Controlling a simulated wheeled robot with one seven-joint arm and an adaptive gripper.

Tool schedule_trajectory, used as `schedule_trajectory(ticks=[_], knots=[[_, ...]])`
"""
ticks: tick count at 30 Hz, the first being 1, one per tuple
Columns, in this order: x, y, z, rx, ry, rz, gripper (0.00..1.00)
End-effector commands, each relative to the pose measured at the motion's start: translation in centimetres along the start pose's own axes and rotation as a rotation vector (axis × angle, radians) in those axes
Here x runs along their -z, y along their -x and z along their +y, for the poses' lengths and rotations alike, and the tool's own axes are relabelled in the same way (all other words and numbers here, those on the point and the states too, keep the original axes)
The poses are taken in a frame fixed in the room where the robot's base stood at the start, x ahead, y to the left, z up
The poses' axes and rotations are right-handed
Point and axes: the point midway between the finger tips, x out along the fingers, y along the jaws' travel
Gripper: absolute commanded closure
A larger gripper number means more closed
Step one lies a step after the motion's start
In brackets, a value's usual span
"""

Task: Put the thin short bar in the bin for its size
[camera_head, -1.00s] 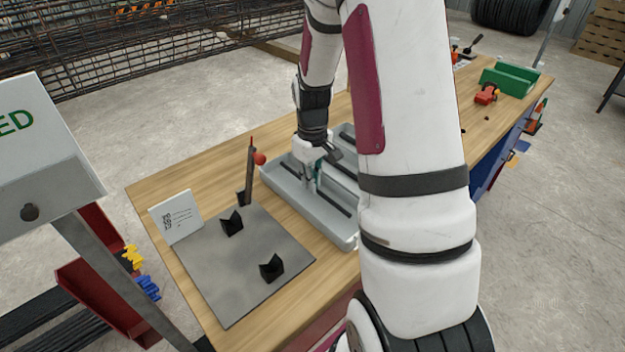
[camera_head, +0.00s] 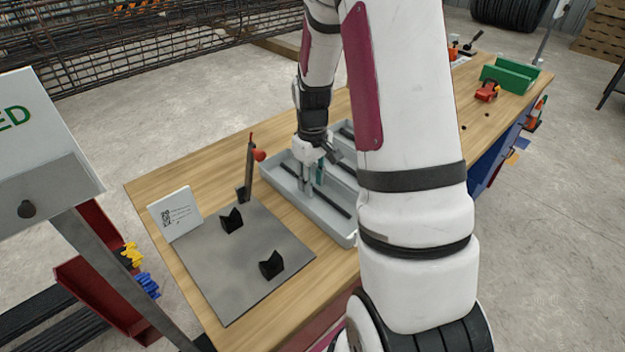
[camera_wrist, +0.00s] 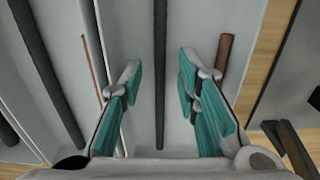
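The grey divided tray (camera_head: 345,238) lies on the wooden bench with bars in its channels. My gripper (camera_head: 316,187) points down into the near channel. In the wrist view my gripper (camera_wrist: 160,88) is open, its teal-padded fingers apart on either side of a thin dark bar (camera_wrist: 160,60), with no contact visible. A short brown bar (camera_wrist: 224,52) lies to the right, beside the right finger. A thin brown bar (camera_wrist: 93,68) lies to the left, partly hidden by the left finger. Which of these is the thin short bar I cannot tell for certain.
A thicker dark bar (camera_wrist: 45,75) lies in the channel further left. A grey plate (camera_head: 235,280) with two black V-blocks and an upright stand with a red knob (camera_head: 259,155) are left of the tray. A green bin (camera_head: 510,76) stands at the far bench end.

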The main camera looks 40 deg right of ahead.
Motion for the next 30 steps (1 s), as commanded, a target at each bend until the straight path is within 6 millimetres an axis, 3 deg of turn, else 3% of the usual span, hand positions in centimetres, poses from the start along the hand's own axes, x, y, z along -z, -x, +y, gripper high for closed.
schedule_trajectory(ticks=[7,18,26,30], knots=[[0.1,2.8,0.1,-0.003,0.0,0.006,0.7],[0.1,10.4,0.1,-0.003,-0.001,0.005,0.7],[0.0,13.0,0.0,-0.001,0.0,0.002,0.7],[-0.5,14.8,-1.5,-0.007,0.002,0.016,0.7]])
